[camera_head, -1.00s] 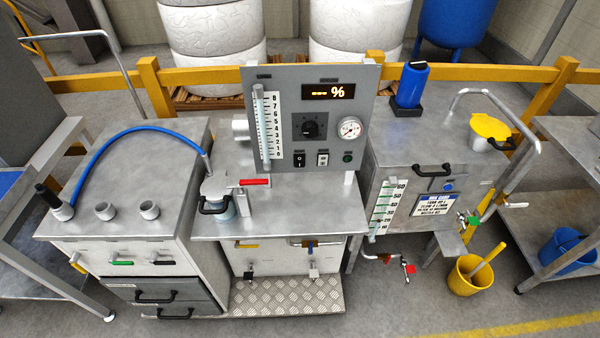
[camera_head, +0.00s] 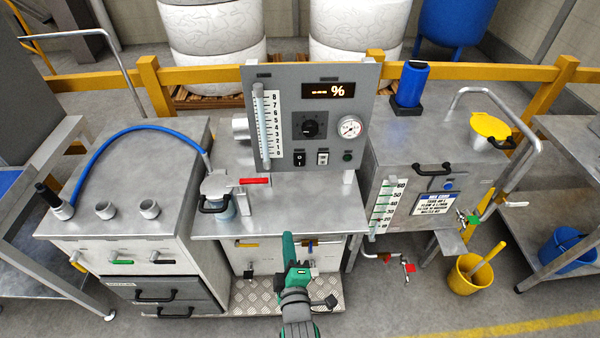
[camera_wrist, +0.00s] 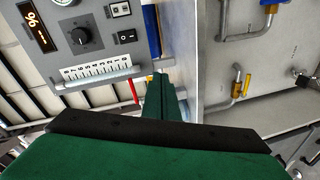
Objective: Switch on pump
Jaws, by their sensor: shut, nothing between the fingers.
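A grey control panel (camera_head: 357,100) stands on the middle bench. Labels are too small to read. In the wrist view the rocker switch (camera_wrist: 126,37) and the pale switch (camera_wrist: 120,9) appear sideways near the top. My green gripper (camera_head: 288,238) is shut and empty, in front of the bench and below the panel, apart from the switches. Its fingers (camera_wrist: 160,80) also point towards the panel in the wrist view.
The panel also carries a display (camera_head: 328,91), a black knob (camera_head: 310,129), a gauge (camera_head: 349,128) and a scale tube (camera_head: 268,125). A red-handled lever (camera_head: 255,181) is on the bench, left of the switches. The bench top (camera_head: 300,205) below the panel is mostly clear.

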